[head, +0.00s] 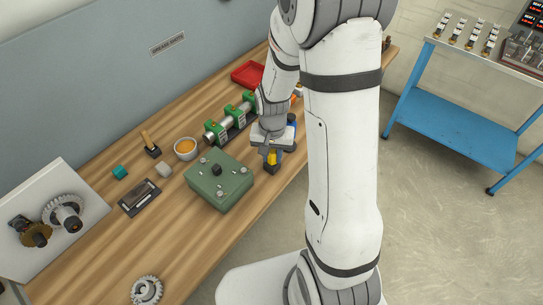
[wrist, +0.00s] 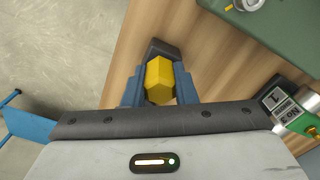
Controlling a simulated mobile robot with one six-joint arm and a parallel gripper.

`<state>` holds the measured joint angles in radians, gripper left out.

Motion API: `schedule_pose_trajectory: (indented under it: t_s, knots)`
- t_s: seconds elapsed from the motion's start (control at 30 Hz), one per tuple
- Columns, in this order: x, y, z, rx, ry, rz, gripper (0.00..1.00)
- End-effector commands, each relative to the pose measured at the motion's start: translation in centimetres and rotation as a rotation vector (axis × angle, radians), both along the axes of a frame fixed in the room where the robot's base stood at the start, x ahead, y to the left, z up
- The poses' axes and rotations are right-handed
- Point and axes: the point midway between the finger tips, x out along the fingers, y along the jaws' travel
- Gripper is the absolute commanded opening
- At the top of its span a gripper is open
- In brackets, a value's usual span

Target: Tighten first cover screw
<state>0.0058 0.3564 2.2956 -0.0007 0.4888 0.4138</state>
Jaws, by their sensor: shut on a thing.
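A green gearbox-like box (head: 219,188) with a bolted cover sits on the bench. Bright round screw heads show near the cover's corners, with a dark knob (head: 216,170) in the middle. My gripper (head: 271,152) is right of the box, pointing down, shut on a yellow hexagonal tool handle (head: 272,158). The handle also shows in the wrist view (wrist: 159,80) between both blue-grey fingers. A black block (head: 270,168) is at the handle's lower end, at the bench's front edge. I cannot tell whether the handle is seated in it. The handle's lower part is hidden.
A shaft with green bearing blocks (head: 229,121) lies behind my gripper. A bowl of orange stuff (head: 186,148), a dark tray (head: 139,197), a red tray (head: 247,74) and a loose gear (head: 146,290) are on the bench. A blue cart (head: 455,125) stands apart at right.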

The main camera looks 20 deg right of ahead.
Motion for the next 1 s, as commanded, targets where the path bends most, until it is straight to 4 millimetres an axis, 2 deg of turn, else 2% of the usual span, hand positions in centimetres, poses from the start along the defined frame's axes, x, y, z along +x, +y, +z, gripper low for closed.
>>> schedule_pose_trajectory:
  t_s: [1.0]
  knots:
    - [0.0,0.0,4.8,0.000,-0.001,0.000,0.01]
